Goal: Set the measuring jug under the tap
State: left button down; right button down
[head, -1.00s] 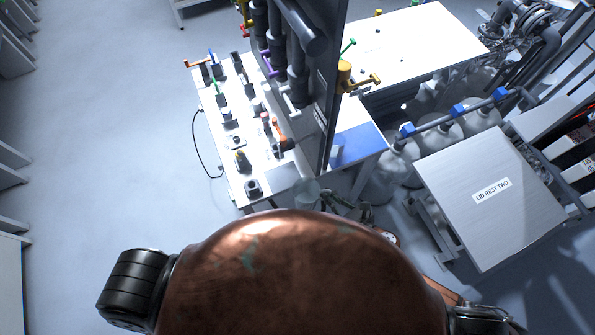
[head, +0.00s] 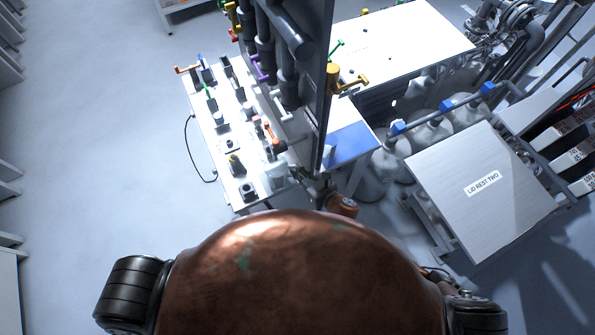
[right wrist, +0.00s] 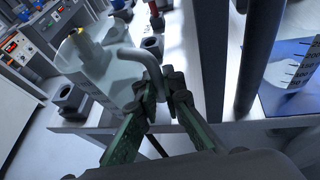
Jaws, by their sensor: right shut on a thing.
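The measuring jug (head: 277,176), pale grey and see-through, is at the near right end of the white bench, close to the dark upright panel. My right gripper (head: 312,182) is beside it. In the right wrist view the gripper's green fingers (right wrist: 163,88) are shut on the jug's side handle, and the jug's body (right wrist: 95,72) is left of the fingers. I cannot tell whether its base touches the bench. Dark vertical pipes with coloured levers (head: 288,75) stand above the bench; I cannot tell which is the tap. My left gripper is not in view.
The white bench (head: 222,165) carries several small levers and knobs near the jug. The dark upright panel (head: 322,100) stands close right of it. A blue mat (head: 350,142) lies beyond the panel. The lid rest table (head: 475,205) stands at right. Floor at left is clear.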

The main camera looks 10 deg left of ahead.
jog(key=shift+f, duration=0.3)
jog(key=c, duration=2.1)
grip_release()
jog(key=shift+r, duration=0.15)
jog(key=shift+d+r, duration=0.1)
jog(key=shift+r, duration=0.1)
jog(key=v, duration=1.1)
jog(key=shift+s+d, duration=0.25)
jog(key=shift+s, duration=0.1)
